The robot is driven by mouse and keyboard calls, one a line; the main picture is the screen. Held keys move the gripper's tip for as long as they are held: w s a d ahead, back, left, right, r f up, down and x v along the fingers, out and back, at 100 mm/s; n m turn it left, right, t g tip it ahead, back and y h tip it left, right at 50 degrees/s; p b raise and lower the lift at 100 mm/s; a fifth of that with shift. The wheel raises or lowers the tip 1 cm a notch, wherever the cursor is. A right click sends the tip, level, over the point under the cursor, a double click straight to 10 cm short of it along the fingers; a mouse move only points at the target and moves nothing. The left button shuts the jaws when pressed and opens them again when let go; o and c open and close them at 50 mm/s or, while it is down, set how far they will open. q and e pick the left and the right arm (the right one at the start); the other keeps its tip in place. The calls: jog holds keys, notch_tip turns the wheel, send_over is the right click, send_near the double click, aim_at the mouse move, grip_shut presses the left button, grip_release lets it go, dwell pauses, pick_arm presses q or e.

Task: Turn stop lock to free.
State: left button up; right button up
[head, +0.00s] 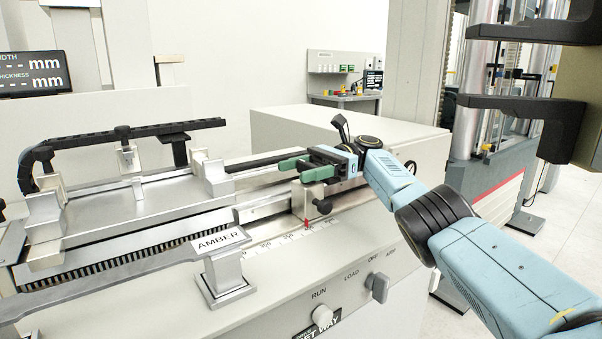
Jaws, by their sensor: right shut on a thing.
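My right gripper (305,168) reaches in from the right over the slide of the bench machine. Its green-padded fingers point left and are shut on a small part of the stop there, which I take for the stop lock. The fingers hide most of that part, so its turned position cannot be read. Just below them, a dark round knob (323,206) sits on the front of the slide, above a scale with a red pointer (307,224). My left gripper is not in view.
A grey bar (110,279) lies at front left by a post labelled AMBER (222,268). A panel knob (377,287) and a white knob (323,319) are on the front face. A black measuring arm (130,134) stands at left. Dark jaws (520,103) jut in at top right.

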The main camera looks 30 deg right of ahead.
dwell(0.3)
jog(key=o, duration=1)
jog(key=shift+d, duration=0.1)
